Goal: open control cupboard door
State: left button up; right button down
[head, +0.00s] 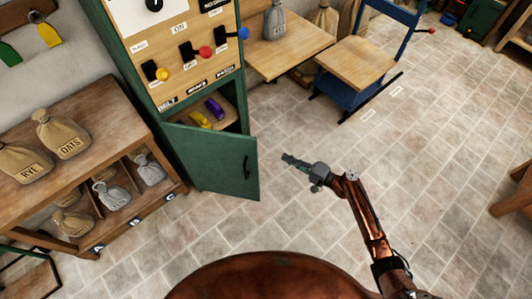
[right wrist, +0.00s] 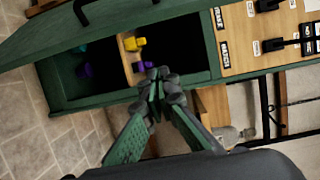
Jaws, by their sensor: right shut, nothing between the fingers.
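The green control cupboard (head: 170,124) stands left of centre in the head view. Its lower door (head: 212,163) is swung open toward me, with a dark handle (head: 247,167) on its face. Inside, a shelf holds a yellow item (head: 200,119) and a purple item (head: 214,108). My right gripper (head: 288,157) is shut and empty, to the right of the door's free edge and apart from it. In the right wrist view, the gripper (right wrist: 160,75) shows in front of the open cupboard, with the door (right wrist: 130,22) along the top. My left gripper is not in view.
A wooden rack (head: 90,150) with labelled sacks stands left of the cupboard. A wooden table (head: 290,47) with a grey sack and a blue-framed stand (head: 355,63) are behind. Levers and coloured knobs stick out above the door. The tiled floor on the right is mostly clear.

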jog(key=r+b+x, duration=0.1)
jog(key=r+x, duration=0.2)
jog(key=x, duration=0.8)
pick_arm(q)
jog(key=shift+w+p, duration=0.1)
jog(key=shift+p, duration=0.35)
pick_arm(e)
jog(key=shift+y, duration=0.4)
jog(key=s, duration=0.2)
jog(key=s+a, duration=0.1)
jog(key=s, duration=0.1)
jog(key=shift+f, duration=0.15)
jog(key=shift+s, duration=0.1)
